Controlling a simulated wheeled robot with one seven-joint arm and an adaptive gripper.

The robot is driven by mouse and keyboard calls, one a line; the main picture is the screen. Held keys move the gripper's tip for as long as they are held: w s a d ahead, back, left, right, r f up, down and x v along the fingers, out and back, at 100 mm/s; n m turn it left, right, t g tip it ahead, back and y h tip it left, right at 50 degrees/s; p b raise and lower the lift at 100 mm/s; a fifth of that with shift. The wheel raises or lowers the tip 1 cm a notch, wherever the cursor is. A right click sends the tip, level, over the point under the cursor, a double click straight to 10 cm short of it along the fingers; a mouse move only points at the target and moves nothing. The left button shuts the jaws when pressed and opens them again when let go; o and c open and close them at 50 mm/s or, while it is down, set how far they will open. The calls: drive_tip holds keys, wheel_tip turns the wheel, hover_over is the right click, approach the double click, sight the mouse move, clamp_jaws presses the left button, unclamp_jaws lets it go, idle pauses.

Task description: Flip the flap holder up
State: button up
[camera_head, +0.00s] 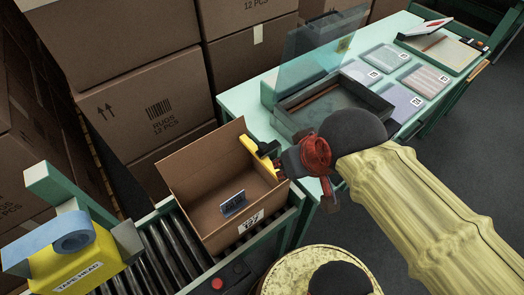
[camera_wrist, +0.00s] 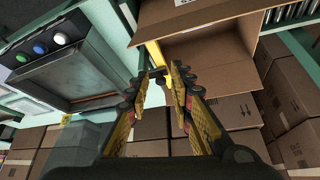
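The yellow flap holder (camera_head: 250,146) sits at the right rim of an open cardboard box (camera_head: 205,165), slanting down toward my gripper (camera_head: 283,166). In the wrist view the yellow holder (camera_wrist: 155,54) runs down to the tips of my gripper (camera_wrist: 160,73). The two fingers stand a little apart at the tips, with a dark end piece between or just beyond them. I cannot tell whether they press on it. The far end of the fingers is partly hidden in the head view by the red wrist parts.
The box stands on a roller conveyor (camera_head: 157,258) and holds a small dark blue item (camera_head: 233,203). A tape dispenser (camera_head: 70,262) stands at left. A green table (camera_head: 241,99) with a grey tray machine (camera_head: 335,107) and a clear raised lid lies behind my gripper. Large stacked cartons (camera_head: 150,110) fill the back.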

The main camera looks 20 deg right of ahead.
drive_tip(key=shift+a+r+p, duration=0.3)
drive_tip(key=shift+p, duration=0.05)
drive_tip(key=shift+c, duration=1.2)
drive_tip(key=a+n+g+p, duration=0.1)
drive_tip(key=w+a+f+n+g+p, duration=0.1)
drive_tip(key=a+p, duration=0.1)
drive_tip(key=a+n+g+p, duration=0.1)
drive_tip(key=a+p, duration=0.1)
drive_tip(key=shift+w+a+f, duration=0.1)
drive_tip(key=shift+w+f, duration=0.2)
drive_tip(key=shift+w, duration=0.05)
clamp_jaws()
drive_tip(key=w+a+f+n+h+p, duration=0.2)
drive_tip(key=w+a+f+n+p, duration=0.1)
drive_tip(key=w+n, duration=0.3)
drive_tip(key=w+a+f+n+h+p, duration=0.3)
drive_tip(key=w+n, duration=0.3)
drive_tip(key=n, duration=0.5)
drive_tip(key=shift+w+f+g+p, duration=0.2)
drive_tip(key=shift+f+g+p, duration=0.15)
drive_tip(key=shift+p, duration=0.5)
